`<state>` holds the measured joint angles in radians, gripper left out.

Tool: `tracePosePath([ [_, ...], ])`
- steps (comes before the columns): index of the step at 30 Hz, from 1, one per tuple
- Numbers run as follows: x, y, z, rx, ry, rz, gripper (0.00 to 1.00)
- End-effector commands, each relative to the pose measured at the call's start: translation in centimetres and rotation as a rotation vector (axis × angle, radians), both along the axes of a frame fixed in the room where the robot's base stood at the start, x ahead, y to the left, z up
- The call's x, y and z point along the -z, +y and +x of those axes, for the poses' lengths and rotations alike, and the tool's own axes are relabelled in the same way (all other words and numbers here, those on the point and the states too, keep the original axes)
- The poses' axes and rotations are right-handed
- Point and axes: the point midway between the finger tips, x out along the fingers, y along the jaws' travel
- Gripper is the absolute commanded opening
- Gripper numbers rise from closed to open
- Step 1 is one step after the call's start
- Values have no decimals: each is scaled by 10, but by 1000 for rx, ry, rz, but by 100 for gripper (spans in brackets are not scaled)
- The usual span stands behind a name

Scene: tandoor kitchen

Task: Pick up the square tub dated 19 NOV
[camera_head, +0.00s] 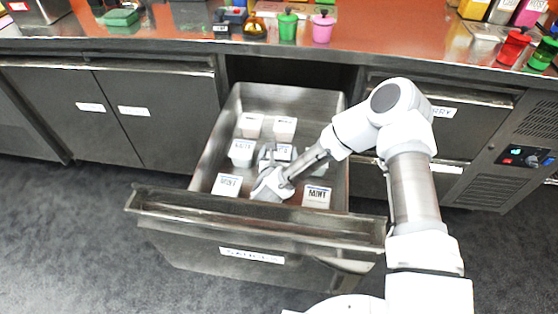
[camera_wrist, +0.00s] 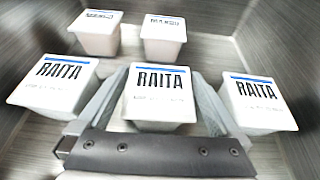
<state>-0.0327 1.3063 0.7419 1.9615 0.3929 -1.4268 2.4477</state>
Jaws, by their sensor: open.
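Several white square tubs stand in an open steel drawer (camera_head: 331,108). In the wrist view, a tub labelled RAITA (camera_wrist: 160,97) with a blue stripe is in the middle, between the fingers of my gripper (camera_wrist: 158,105). The gripper is open around it. Another RAITA tub (camera_wrist: 52,88) is at the left and a third (camera_wrist: 258,104) at the right. Two more tubs (camera_wrist: 97,33) (camera_wrist: 164,36) stand behind, their labels hard to read. In the head view, front tubs (camera_head: 227,185) (camera_head: 316,197) seem to read MINT. The date print is too small to read, so I cannot tell which says 19 NOV.
The drawer's raised front (camera_head: 255,225) and steel side walls enclose the tubs closely. A red counter (camera_head: 370,40) with pots and bottles is above and behind. Closed cabinets (camera_head: 110,110) stand to the left. The dark floor (camera_head: 60,230) at the left is clear.

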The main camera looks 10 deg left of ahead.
Motion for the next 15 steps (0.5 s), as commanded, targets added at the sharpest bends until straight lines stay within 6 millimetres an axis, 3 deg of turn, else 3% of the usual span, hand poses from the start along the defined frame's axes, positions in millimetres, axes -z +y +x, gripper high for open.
tracePosePath([
  [4, 9, 1, 18, 2, -2, -1, 100],
  [13, 9, 2, 22, 0, 0, -1, 100],
  [15, 9, 2, 22, 0, 0, -1, 87],
])
